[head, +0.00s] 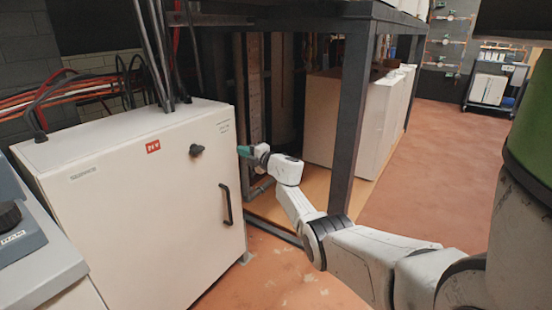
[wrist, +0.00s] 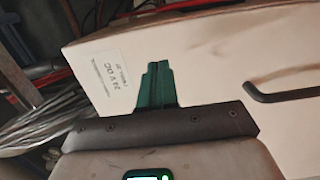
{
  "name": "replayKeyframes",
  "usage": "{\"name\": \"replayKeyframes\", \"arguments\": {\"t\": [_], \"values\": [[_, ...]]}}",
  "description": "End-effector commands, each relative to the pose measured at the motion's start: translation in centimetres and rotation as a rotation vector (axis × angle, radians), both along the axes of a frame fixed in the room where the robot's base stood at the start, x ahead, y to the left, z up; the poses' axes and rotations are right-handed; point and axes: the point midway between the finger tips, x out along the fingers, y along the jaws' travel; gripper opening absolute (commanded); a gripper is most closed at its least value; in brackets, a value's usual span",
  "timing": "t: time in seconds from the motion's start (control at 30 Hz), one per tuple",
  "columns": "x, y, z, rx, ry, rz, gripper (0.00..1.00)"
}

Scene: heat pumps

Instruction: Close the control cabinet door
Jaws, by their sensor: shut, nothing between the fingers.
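The control cabinet (head: 60,150) is a pale beige box at the left of the head view. Its door (head: 150,215) faces me, with a dark round knob (head: 196,150), a red label and a black bar handle (head: 226,204). No clear gap shows around the door in the head view. My gripper (head: 245,151), with green fingers, is just right of the door's upper right edge. In the wrist view the shut, empty fingers (wrist: 156,82) lie over the pale panel (wrist: 210,75), beside a "24V DC" label; the handle (wrist: 288,94) is at right. Whether they touch the panel cannot be told.
A dark metal frame (head: 352,120) stands right behind my arm, with white units (head: 375,125) beneath it. A grey console (head: 30,245) is at lower left. Reddish floor (head: 430,150) is clear at right.

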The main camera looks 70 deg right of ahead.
Motion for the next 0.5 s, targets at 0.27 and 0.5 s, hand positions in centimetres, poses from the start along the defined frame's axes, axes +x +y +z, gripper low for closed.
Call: {"name": "replayKeyframes", "arguments": {"t": [0.27,0.5], "values": [[-3.3,0.6,0.2,0.002,0.0,-0.005,0.0],[-7.2,1.6,0.2,0.003,0.0,-0.007,0.0]]}}
